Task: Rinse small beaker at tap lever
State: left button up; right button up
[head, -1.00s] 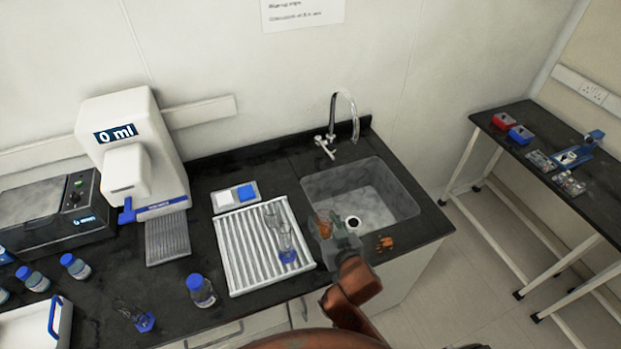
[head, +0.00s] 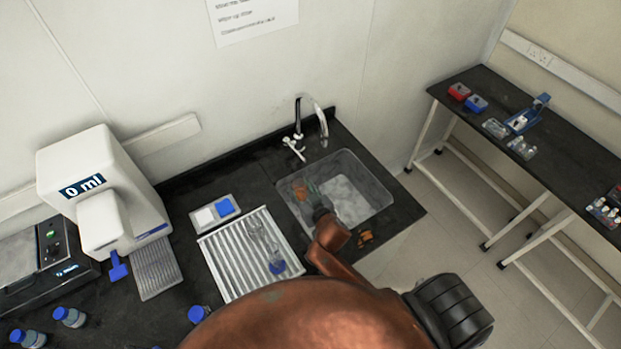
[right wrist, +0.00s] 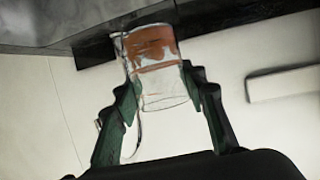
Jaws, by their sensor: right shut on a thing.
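My right gripper (head: 316,196) is shut on the small beaker (head: 301,190), a clear glass with orange-brown residue, over the left part of the sink (head: 384,197). In the right wrist view the beaker (right wrist: 158,88) sits between the two green-padded fingers (right wrist: 160,95), tilted a little. The chrome tap (head: 300,122) with its curved spout stands behind the sink, and its lever (head: 293,149) is at the base. The beaker is in front of the tap, apart from the spout. I see no water stream. My left gripper is out of view.
A ribbed draining rack (head: 222,262) with glassware (head: 276,266) lies left of the sink. A white dispenser (head: 95,190) and blue-capped bottles (head: 70,317) stand further left. A second bench (head: 560,150) stands right.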

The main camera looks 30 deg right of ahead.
jog(key=d+p, duration=0.2)
jog(key=shift+s+d+f+p, duration=0.1)
jog(key=shift+s+f+p, duration=0.05)
jog(key=shift+f+p, duration=0.25)
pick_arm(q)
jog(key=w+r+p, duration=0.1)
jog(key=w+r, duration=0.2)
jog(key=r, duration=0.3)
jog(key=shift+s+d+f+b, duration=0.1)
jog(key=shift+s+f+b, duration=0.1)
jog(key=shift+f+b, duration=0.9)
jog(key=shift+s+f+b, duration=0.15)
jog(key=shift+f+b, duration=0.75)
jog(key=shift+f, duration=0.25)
pick_arm(e)
jog(key=w+d+f, duration=0.4)
jog(key=w+d, duration=0.5)
jog(key=d, duration=0.1)
jog(key=shift+w+d+f, duration=0.15)
jog(key=shift+w+d, duration=0.1)
jog(key=shift+d, duration=0.15)
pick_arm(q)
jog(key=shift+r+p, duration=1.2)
pick_arm(e)
jog(key=s+a, duration=0.5)
jog(key=shift+s+a, duration=0.25)
jog(key=shift+s, duration=0.15)
